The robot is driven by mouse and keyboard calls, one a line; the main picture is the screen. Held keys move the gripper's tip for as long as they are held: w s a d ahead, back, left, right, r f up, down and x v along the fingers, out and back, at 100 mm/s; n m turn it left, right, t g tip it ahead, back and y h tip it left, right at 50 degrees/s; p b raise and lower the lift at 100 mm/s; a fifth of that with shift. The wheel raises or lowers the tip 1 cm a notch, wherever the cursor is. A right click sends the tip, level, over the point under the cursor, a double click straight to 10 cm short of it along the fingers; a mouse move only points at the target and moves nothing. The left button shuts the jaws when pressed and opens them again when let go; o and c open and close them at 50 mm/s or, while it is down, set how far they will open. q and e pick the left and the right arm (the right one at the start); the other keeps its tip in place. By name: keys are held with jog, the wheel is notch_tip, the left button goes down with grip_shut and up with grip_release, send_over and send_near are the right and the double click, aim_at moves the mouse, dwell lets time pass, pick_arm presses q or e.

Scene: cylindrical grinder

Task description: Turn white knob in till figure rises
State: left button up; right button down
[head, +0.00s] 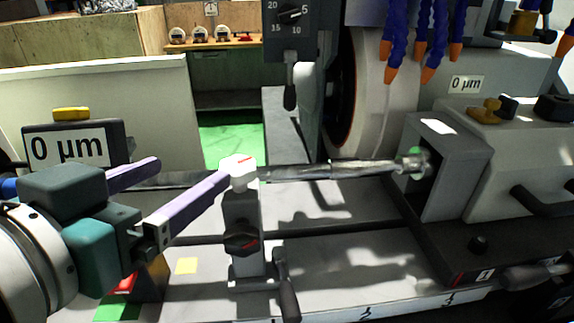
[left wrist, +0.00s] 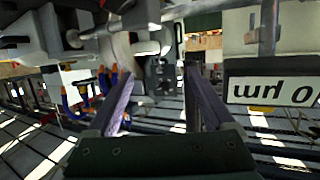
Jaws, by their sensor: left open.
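The white knob (head: 238,168), faceted with a red mark, sits on top of a grey post (head: 243,215) in the middle of the machine. My left gripper (head: 188,170) is open, with two purple fingers spread apart to the left of the knob. The nearer finger's tip appears right beside the knob; I cannot tell whether they touch. The farther finger's tip ends left of it. Both fingers also show in the left wrist view (left wrist: 155,95), with nothing clearly held between them. A display (head: 68,148) reads 0 µm. My right gripper is not in view.
A second 0 µm label (head: 466,84) is at the back right. A metal workpiece (head: 330,170) runs right from the knob to the grey headstock (head: 440,165). A black knob (head: 241,238) and lever (head: 287,290) are on and beside the post. Blue coolant hoses (head: 420,35) hang above.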

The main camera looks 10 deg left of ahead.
aim_at(249, 156)
pick_arm(q)
jog(key=w+d+f+t+b, duration=0.1)
jog(key=w, duration=0.2)
jog(key=w+d+f+t+h+b, duration=0.1)
jog(key=w+b, duration=0.1)
jog(key=w, duration=0.2)
jog(key=w+d+f+t+b, duration=0.1)
jog(key=w+f+b, duration=0.1)
jog(key=w, duration=0.2)
jog(key=shift+w+d+f+m+h, duration=0.1)
jog(key=shift+w+d+m+h, duration=0.1)
jog(key=shift+d+m+h, duration=0.15)
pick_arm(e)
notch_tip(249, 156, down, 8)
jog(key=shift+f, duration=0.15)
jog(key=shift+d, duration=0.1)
pick_arm(q)
jog(key=c, duration=1.4)
jog(key=shift+o, duration=0.2)
